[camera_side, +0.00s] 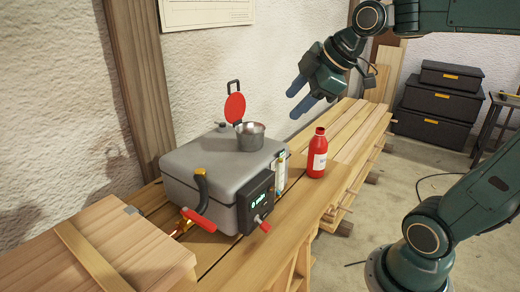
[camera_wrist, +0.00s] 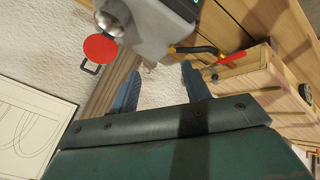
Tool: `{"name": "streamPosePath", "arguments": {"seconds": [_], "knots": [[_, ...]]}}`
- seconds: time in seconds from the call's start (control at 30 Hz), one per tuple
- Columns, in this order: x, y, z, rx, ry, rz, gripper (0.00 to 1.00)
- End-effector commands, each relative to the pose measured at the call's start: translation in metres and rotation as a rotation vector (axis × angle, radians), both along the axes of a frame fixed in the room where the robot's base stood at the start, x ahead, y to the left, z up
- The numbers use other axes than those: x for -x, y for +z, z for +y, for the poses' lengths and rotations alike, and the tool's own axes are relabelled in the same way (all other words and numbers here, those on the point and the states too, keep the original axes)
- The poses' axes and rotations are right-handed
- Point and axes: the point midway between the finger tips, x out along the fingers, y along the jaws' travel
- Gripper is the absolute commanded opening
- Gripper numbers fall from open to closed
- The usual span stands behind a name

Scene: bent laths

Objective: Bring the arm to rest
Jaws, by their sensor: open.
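My gripper (camera_side: 298,101) is raised in the air above the bench, to the right of the grey box and clear of it, in the side view. Its two blue fingers are apart with nothing between them. In the wrist view the gripper (camera_wrist: 162,88) also shows open and empty. My arm reaches in from the upper right of the side view.
A grey box (camera_side: 195,160) with a metal cup (camera_side: 250,136) and red disc (camera_side: 235,107) stands on the wooden bench (camera_side: 345,140). A red bottle (camera_side: 317,155) stands beside it. A wooden crate (camera_side: 60,255) is at front left. Black cases (camera_side: 435,100) stand behind.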

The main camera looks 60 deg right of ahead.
Motion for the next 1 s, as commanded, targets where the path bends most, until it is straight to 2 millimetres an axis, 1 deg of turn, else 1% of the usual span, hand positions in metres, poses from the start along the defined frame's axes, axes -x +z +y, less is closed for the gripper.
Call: {"name": "streamPosePath", "arguments": {"seconds": [0.03, 0.2, 0.3, 0.5, 0.6, 0.7, 0.8, 1.0], "knots": [[0.011, -0.004, 0.009, -0.034, -0.041, 0.011, 0.47], [0.046, -0.021, 0.028, -0.159, -0.219, 0.062, 0.47], [0.068, -0.033, 0.036, -0.229, -0.326, 0.091, 0.47], [0.105, -0.054, 0.045, -0.346, -0.528, 0.137, 0.47], [0.118, -0.062, 0.047, -0.386, -0.602, 0.15, 0.47], [0.125, -0.067, 0.047, -0.409, -0.65, 0.158, 0.47], [0.128, -0.069, 0.047, -0.419, -0.67, 0.163, 0.47], [0.129, -0.07, 0.047, -0.422, -0.676, 0.163, 0.47]]}}
